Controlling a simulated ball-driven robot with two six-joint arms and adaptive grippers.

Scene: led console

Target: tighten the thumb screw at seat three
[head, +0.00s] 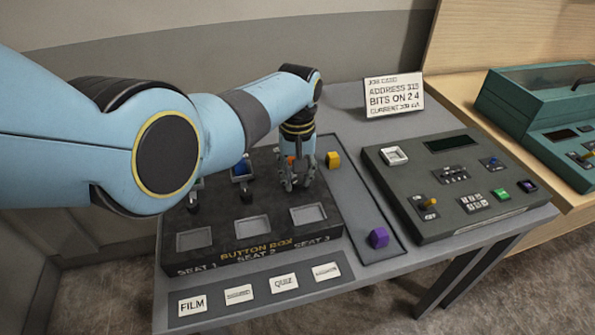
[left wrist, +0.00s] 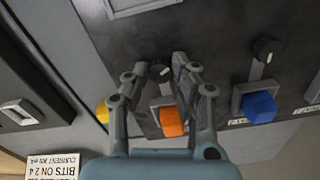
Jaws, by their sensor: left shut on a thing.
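The dark button box (head: 270,231) lies on the table with its seats labelled 1 to 3 along the front edge. My left gripper (head: 297,186) points down over the seat three column, between the orange button (head: 291,160) and the pale window (head: 308,214). In the left wrist view, the fingers (left wrist: 160,70) are closed around the small dark thumb screw (left wrist: 157,73) of seat three, just beyond the orange button (left wrist: 171,121). The fingers hide part of the screw, and its tightness cannot be seen. My right gripper is not in view.
Seat two's blue button (left wrist: 258,107) and black thumb screw (left wrist: 265,48) stand beside the gripper. A yellow block (head: 333,159) and a purple block (head: 378,238) lie in the strip at right. A grey console (head: 450,187) and a job card (head: 394,95) are farther right.

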